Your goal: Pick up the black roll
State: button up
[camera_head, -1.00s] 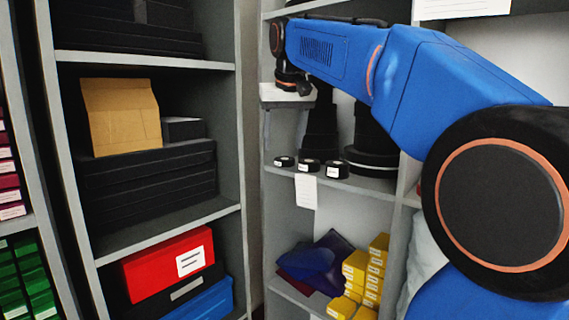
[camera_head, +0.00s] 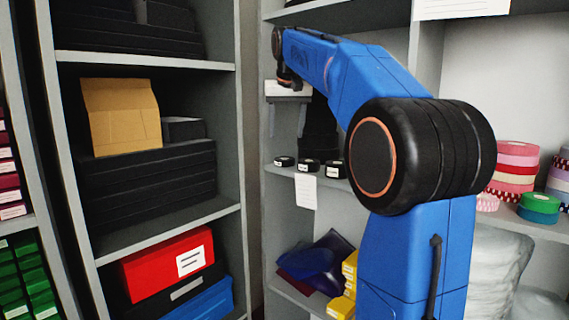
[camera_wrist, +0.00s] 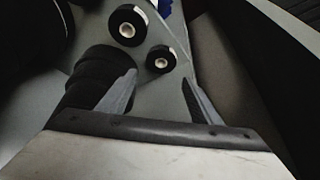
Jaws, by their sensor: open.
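Small black rolls (camera_head: 308,165) with white labels sit in a row along the front of the middle shelf in the head view. In the wrist view, one small black roll with a pale core (camera_wrist: 160,60) lies just beyond the space between my fingertips, and another (camera_wrist: 128,25) lies farther off, up and left. My gripper (camera_wrist: 159,77) is open and empty, its two fingers apart. In the head view my gripper (camera_head: 287,122) hangs above the left end of the row. Which black roll is meant cannot be told.
A dark stack (camera_head: 318,132) stands behind the row; a black stack (camera_wrist: 95,72) is close to my left finger in the wrist view. A white paper tag (camera_head: 306,190) hangs from the shelf edge. Pink rolls (camera_head: 513,165) are at right. A shelf wall stands at left.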

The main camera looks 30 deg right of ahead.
aim_at(285, 158)
jog(key=x, duration=1)
jog(key=shift+s+a, duration=0.1)
jog(key=shift+c, duration=0.4)
jog(key=c, duration=0.6)
jog(key=shift+c, duration=0.2)
